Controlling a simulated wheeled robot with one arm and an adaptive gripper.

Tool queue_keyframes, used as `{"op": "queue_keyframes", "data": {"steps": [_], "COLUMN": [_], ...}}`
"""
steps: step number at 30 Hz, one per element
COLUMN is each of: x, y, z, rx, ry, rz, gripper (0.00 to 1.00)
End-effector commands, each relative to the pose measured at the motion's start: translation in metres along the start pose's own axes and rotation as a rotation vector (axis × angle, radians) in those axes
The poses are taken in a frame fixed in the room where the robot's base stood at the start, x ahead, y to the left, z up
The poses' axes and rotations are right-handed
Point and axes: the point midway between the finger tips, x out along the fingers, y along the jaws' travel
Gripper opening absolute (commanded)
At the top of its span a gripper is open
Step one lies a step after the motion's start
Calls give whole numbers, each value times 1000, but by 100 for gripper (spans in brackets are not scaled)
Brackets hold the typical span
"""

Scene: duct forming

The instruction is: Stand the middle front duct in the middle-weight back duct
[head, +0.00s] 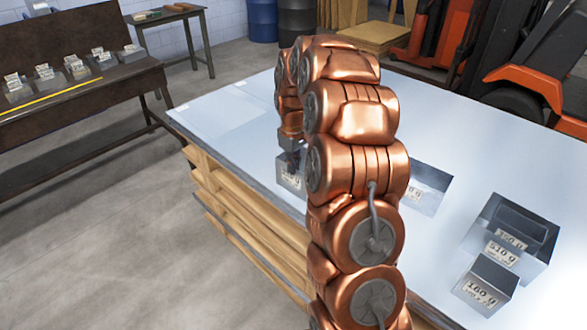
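My gripper (292,158) points down at the left part of the table, at the top of a grey metal duct (289,182) with a weight label I cannot fully read. My arm hides much of both, so whether the fingers are closed on the duct is unclear. Another open duct (433,177) stands behind my arm, its label partly covered. At the right, a large duct (538,262) reads about 510 g; a darker piece with its own label, perhaps 350 g, appears inside it. A smaller duct (487,284), reading about 160 g, stands in front. My arm may hide other ducts.
The blue-grey tabletop (225,115) is clear at the far left and back right. A brown bench (95,88) at the left carries several small labelled pieces. An orange forklift (530,75) stands behind the table.

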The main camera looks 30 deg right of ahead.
Motion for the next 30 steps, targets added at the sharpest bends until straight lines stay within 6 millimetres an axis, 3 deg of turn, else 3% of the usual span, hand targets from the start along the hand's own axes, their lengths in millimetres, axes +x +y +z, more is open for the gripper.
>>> {"op": "queue_keyframes", "data": {"steps": [19, 30], "x": [-65, -71], "y": [1, 0], "z": [-1, 0], "rx": [-1, 0], "ry": [5, 2], "rz": [4, 1], "gripper": [0, 0]}}
